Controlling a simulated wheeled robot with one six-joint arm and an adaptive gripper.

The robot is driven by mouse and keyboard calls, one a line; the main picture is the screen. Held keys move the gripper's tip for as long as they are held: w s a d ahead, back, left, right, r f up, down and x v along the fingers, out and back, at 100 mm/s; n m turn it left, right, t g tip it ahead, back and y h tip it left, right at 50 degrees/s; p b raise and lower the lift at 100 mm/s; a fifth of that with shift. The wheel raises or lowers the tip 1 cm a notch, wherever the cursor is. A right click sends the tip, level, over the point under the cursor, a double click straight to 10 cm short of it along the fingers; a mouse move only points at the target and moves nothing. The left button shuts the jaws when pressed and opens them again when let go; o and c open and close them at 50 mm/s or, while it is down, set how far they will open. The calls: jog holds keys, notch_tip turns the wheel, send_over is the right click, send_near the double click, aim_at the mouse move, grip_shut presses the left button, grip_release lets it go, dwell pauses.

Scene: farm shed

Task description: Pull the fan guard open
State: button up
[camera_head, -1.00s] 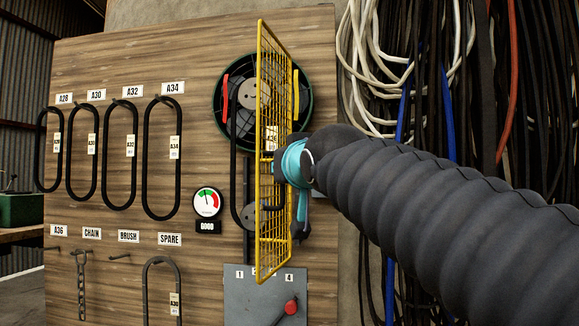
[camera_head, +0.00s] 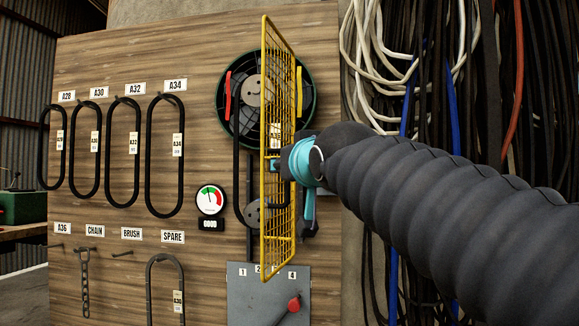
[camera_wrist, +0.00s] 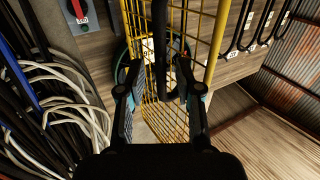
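The yellow mesh fan guard (camera_head: 279,215) stands out from the wooden board, swung away from the pulleys and belt behind it. In the head view I see it at a steep angle. My gripper (camera_head: 290,172) is at the guard's right side, partly hidden by the mesh and my arm. In the wrist view my gripper (camera_wrist: 160,98) has its two fingers wide apart, with yellow mesh (camera_wrist: 150,118) beyond. A black bar (camera_wrist: 160,45) runs between the fingers, seemingly the guard's handle; I see no clear grip on it.
A green-rimmed fan (camera_head: 308,95) and a gauge (camera_head: 210,199) are on the board. A grey panel with a red knob (camera_head: 294,304) lies below. Black belts (camera_head: 165,212) hang at left. White, black and blue cables (camera_head: 372,60) hang at right.

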jog(key=v, duration=1.2)
jog(key=shift+c, duration=0.2)
